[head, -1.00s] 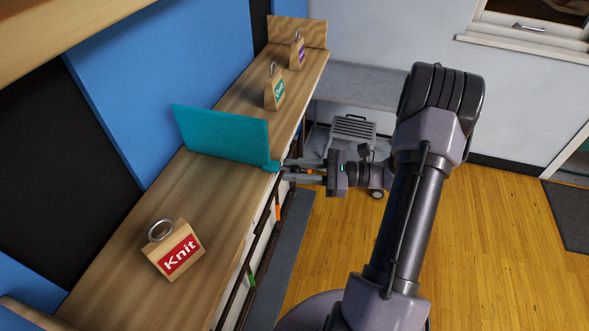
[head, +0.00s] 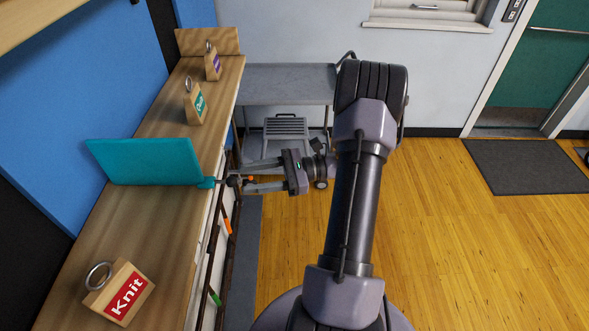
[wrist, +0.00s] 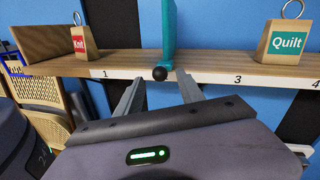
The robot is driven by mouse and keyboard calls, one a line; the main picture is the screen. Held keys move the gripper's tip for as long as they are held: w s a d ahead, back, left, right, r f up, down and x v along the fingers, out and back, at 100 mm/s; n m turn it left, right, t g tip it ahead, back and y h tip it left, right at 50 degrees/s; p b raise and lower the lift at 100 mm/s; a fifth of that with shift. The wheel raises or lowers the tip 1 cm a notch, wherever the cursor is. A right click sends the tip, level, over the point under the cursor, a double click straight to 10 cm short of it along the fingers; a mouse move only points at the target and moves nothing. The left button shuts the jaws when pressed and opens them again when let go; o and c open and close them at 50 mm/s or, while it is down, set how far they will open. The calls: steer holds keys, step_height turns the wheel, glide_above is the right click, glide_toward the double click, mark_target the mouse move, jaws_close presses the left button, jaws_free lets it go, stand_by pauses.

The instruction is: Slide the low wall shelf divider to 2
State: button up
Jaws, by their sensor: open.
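The teal divider (head: 150,162) stands upright across the low wall shelf (head: 165,240), between the Knit and Quilt weights. In the wrist view the divider (wrist: 168,35) is between the labels 1 (wrist: 105,74) and 3 (wrist: 238,79) on the shelf's front edge; no label 2 is visible there. A small black knob (wrist: 160,73) sticks out from the divider's front foot. My gripper (wrist: 160,88) is open and empty, its fingers on either side of the knob in the picture. In the head view my gripper (head: 246,184) is just off the shelf's front, its tips near the knob.
The Knit weight (head: 118,292) stands nearer on the shelf; the Quilt weight (head: 196,103) and a purple-labelled weight (head: 212,63) stand beyond the divider. A grey table (head: 285,83) is past the shelf's end. Wooden floor (head: 470,250) lies open to the right.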

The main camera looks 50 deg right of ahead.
steer(key=v, duration=1.2)
steer(key=shift+p, duration=0.3)
